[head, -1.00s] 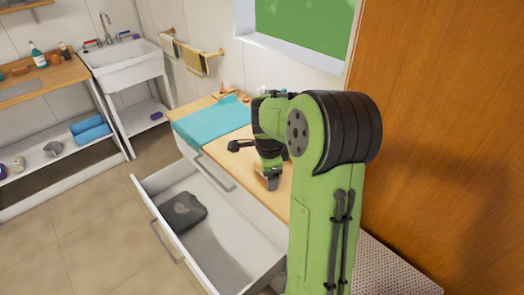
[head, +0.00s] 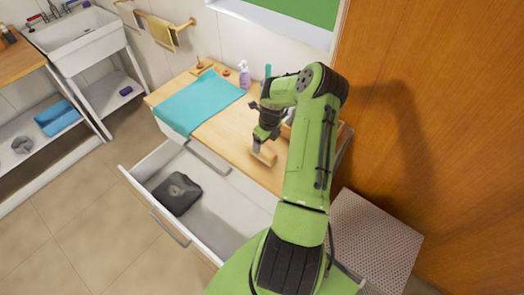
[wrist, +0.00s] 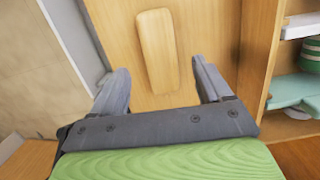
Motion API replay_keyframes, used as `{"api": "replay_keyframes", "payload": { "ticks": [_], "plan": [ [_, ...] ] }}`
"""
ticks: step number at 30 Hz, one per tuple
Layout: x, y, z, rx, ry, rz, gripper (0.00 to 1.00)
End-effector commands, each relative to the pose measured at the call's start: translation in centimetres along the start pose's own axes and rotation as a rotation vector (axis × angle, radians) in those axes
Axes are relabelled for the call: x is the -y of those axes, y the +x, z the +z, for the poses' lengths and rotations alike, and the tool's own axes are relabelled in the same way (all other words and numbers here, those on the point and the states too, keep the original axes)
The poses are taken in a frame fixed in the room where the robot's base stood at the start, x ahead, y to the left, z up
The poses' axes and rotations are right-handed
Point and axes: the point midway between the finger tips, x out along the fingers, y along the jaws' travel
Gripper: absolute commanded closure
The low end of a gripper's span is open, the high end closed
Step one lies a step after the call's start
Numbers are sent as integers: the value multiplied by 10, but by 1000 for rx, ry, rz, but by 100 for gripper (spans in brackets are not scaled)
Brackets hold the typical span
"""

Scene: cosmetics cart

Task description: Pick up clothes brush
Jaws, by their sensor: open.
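The clothes brush appears as a pale wooden, rounded oblong (wrist: 157,50) lying on the wooden counter top in the wrist view. In the head view it shows as a small light wooden piece (head: 265,155) near the counter's front edge, just below my gripper (head: 260,141). In the wrist view my gripper (wrist: 160,80) is open, with one finger to each side of the brush's line. The brush lies ahead of the fingertips, and nothing is held between them. Its bristles are not visible.
A teal cloth (head: 200,103) covers the counter's left part, with a purple spray bottle (head: 244,74) behind. Below, an open white drawer (head: 225,205) holds a dark folded item (head: 177,193). A perforated box (head: 375,240) stands at right by the orange wooden panel (head: 430,110).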

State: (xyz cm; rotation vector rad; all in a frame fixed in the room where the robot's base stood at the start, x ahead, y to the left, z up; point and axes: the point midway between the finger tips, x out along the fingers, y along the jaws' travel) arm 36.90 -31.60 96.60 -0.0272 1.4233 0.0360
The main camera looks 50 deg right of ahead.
Motion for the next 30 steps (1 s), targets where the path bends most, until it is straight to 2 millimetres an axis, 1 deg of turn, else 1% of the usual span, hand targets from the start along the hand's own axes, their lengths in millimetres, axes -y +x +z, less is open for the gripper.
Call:
{"api": "replay_keyframes", "payload": {
  "ticks": [1,5,9,12,15,20,30],
  "plan": [
    [0,8,0,-1,0,1,22],
    [0,22,-1,-1,1,1,22],
    [0,48,-3,-1,1,2,22],
    [0,63,-2,0,-1,1,22],
    [1,69,-2,0,-2,-1,22],
    [1,69,-2,0,-2,-2,22],
    [1,69,-2,0,-2,-1,74]
  ]
}}
